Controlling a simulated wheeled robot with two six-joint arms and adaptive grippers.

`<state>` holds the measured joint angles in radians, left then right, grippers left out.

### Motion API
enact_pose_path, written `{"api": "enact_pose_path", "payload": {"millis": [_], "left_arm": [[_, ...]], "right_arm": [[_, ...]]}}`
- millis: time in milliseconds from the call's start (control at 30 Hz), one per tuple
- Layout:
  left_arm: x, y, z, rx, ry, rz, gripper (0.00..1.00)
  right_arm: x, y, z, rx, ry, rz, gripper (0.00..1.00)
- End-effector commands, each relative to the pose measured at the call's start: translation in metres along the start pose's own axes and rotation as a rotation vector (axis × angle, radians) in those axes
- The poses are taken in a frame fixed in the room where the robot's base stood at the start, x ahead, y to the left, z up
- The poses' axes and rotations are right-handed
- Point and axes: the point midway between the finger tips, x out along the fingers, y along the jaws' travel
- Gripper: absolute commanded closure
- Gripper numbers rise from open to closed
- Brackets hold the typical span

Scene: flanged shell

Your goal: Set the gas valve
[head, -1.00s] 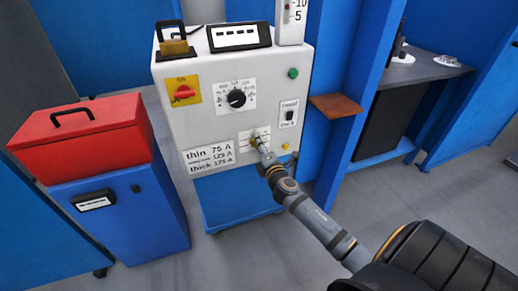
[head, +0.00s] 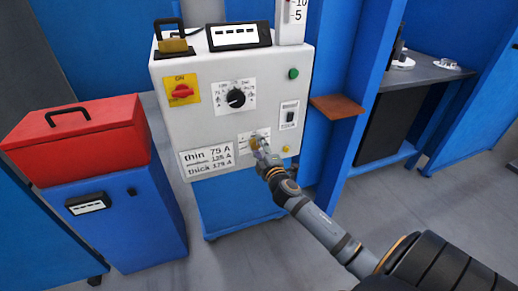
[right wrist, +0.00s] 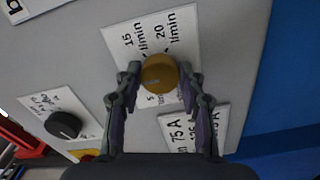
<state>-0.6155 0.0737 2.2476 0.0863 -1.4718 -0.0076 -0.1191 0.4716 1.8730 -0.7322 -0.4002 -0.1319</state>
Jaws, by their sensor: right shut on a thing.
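The gas valve is a round brass knob (right wrist: 159,74) on a white plate with flow marks in l/min (right wrist: 152,36), low on the white machine's front panel. In the right wrist view, 15 and 20 l/min can be read. My right gripper (right wrist: 159,78) has its two fingers on either side of the knob and is shut on it. In the head view my right gripper (head: 259,145) reaches the knob from the lower right and mostly hides it. My left gripper is not in view.
The panel also bears a black dial (head: 236,98), a red switch on yellow (head: 182,91), a rocker switch (head: 289,114) and an amperage label (head: 208,158). A red toolbox (head: 78,138) sits on a blue cabinet left. A brown shelf (head: 338,106) juts out right.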

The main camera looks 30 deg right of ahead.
Motion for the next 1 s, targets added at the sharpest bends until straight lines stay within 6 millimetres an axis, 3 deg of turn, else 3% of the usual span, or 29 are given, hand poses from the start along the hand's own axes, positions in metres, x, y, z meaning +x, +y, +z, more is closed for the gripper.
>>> {"api": "enact_pose_path", "payload": {"millis": [333, 367, 500, 833, 1000], "left_arm": [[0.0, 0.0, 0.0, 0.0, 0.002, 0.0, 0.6], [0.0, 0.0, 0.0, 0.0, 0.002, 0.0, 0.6], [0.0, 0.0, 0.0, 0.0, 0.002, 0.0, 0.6], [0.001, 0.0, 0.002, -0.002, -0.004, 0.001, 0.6], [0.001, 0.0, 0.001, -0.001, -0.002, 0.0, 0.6]], "right_arm": [[0.0, -0.001, 0.001, 0.001, -0.002, -0.003, 0.92], [0.0, -0.001, 0.001, 0.001, -0.002, -0.003, 0.56], [0.0, -0.001, 0.001, 0.001, -0.002, -0.002, 0.37], [-0.002, -0.001, 0.0, 0.0, -0.001, -0.001, 0.37], [-0.029, -0.002, 0.001, -0.004, 0.0, -0.005, 0.37]]}}
